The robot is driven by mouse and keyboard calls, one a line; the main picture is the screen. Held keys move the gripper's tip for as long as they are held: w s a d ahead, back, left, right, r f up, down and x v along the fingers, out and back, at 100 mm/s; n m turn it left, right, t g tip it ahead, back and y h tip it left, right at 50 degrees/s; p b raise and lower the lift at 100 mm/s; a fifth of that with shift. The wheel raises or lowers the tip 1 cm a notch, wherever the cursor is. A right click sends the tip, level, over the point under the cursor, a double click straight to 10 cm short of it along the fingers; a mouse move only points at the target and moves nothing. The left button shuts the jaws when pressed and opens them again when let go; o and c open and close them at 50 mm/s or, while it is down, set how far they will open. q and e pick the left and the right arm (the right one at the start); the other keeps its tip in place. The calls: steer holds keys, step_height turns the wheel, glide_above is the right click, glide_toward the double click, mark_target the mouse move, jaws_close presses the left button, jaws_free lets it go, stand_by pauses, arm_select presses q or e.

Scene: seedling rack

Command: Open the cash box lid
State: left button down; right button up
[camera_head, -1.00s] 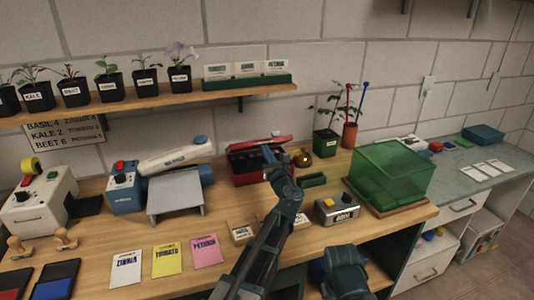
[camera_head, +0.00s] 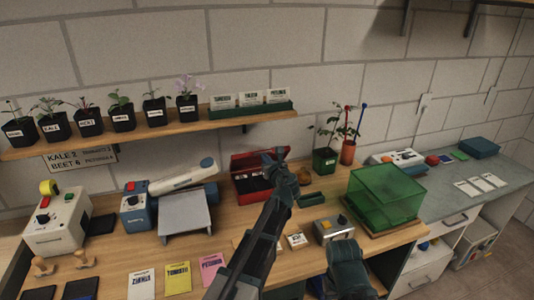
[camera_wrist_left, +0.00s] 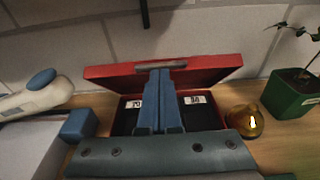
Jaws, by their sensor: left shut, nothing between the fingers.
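The red cash box (camera_head: 243,184) stands on the wooden bench, left of my left gripper's arm. Its red lid (camera_head: 247,158) is raised at the back, and the dark inside shows. In the left wrist view the lid (camera_wrist_left: 215,66) leans up behind compartments with white-labelled dark contents. My left gripper (camera_head: 274,155) is shut and empty, reaching over the box to the lid. In the left wrist view its blue fingers (camera_wrist_left: 158,78) overlap the metal strip on the lid's edge; I cannot tell whether they touch. They hide the middle of the box.
An amber round object (camera_wrist_left: 245,121) sits right of the box, near a potted plant (camera_head: 324,160). A grey stand (camera_head: 186,213) and blue device (camera_head: 141,208) are left. A green translucent case (camera_head: 385,195) is right. A shelf (camera_head: 160,128) with seedlings hangs above.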

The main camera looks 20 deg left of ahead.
mark_target(262, 152)
arm_select(q)
steer(key=w+r+p, duration=0.1)
steer(key=p, duration=0.1)
steer(key=w+a+r+g+h+p, duration=0.1)
steer(key=p, duration=0.1)
steer(key=w+a+r+g+p, duration=0.1)
steer(key=p, duration=0.1)
steer(key=shift+w+r, duration=0.1)
steer(key=shift+r, duration=0.2)
steer(key=shift+w+a+h+p, duration=0.2)
steer(key=shift+w+h+p, duration=0.15)
steer(key=shift+p, duration=0.1)
steer(key=w+a, duration=0.1)
steer(key=w+a+r+p, duration=0.1)
steer(key=w, duration=0.1)
steer(key=shift+w+a+r, duration=0.25)
steer(key=shift+w+a, duration=0.45)
steer(key=shift+w, duration=0.2)
